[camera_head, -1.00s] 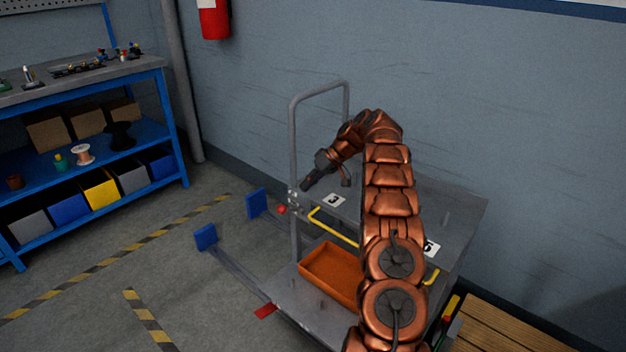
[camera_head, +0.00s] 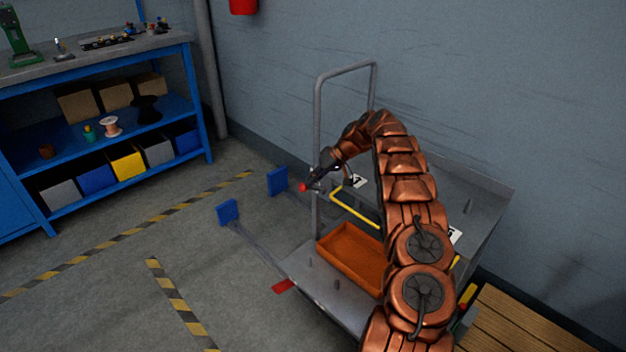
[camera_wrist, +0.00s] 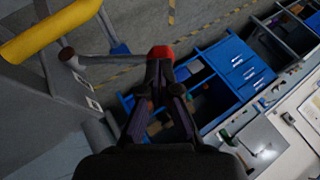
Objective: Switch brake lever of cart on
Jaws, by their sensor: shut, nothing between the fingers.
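The cart (camera_head: 300,262) stands against the wall with a grey upright handle frame. Its brake lever ends in a red knob (camera_head: 302,187) beside the handle post, at the left end of the cart. In the wrist view the lever's grey rod (camera_wrist: 112,60) runs from the left to the red knob (camera_wrist: 160,52). My gripper (camera_head: 311,184) is at the knob, with its fingers shut and nothing between them. In the wrist view my gripper's fingertips (camera_wrist: 160,72) lie right at the knob; I cannot tell whether they touch it.
A blue workbench (camera_head: 100,125) stands at the left. A wooden pallet (camera_head: 515,325) lies at the lower right. The striped floor between is mostly clear.

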